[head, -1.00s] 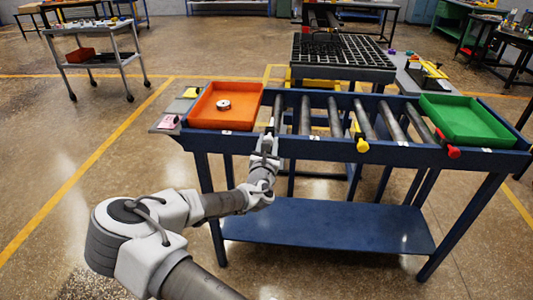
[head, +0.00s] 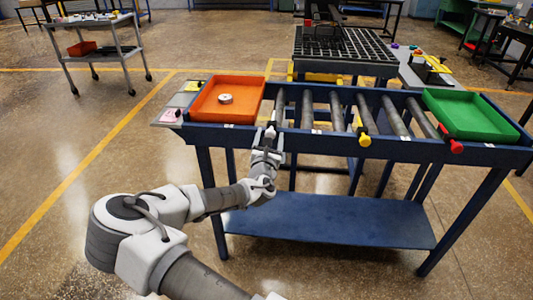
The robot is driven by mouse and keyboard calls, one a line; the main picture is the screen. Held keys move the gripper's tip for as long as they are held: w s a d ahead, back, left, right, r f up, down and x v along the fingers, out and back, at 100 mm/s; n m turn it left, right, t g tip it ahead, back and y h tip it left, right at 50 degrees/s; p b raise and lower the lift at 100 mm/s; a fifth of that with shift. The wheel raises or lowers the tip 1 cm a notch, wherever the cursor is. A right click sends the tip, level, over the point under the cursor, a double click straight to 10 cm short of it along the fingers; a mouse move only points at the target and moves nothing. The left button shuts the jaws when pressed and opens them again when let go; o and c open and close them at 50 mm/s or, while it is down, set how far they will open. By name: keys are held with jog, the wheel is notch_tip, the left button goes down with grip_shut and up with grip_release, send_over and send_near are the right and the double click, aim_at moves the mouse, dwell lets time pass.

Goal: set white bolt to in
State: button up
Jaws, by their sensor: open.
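The white bolt (head: 270,131) shows as a small pale knob at the front rail of the blue roller table (head: 330,142), just right of the orange tray. How far in or out it sits is hard to tell at this size. My gripper (head: 268,138) is right at the knob, coming from the front, and is open. The fingers partly hide the knob, and I cannot tell whether they touch it. A yellow bolt (head: 364,140) and a red bolt (head: 456,146) stick out from the same rail further right.
The orange tray (head: 205,113) holds a small white round part (head: 225,99). A green tray (head: 473,130) is at the right end. Rollers lie between them. A blue lower shelf (head: 330,225) is under the table.

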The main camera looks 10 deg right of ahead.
jog(key=v, duration=1.6)
jog(key=shift+s+p, duration=0.2)
jog(key=shift+p, duration=0.25)
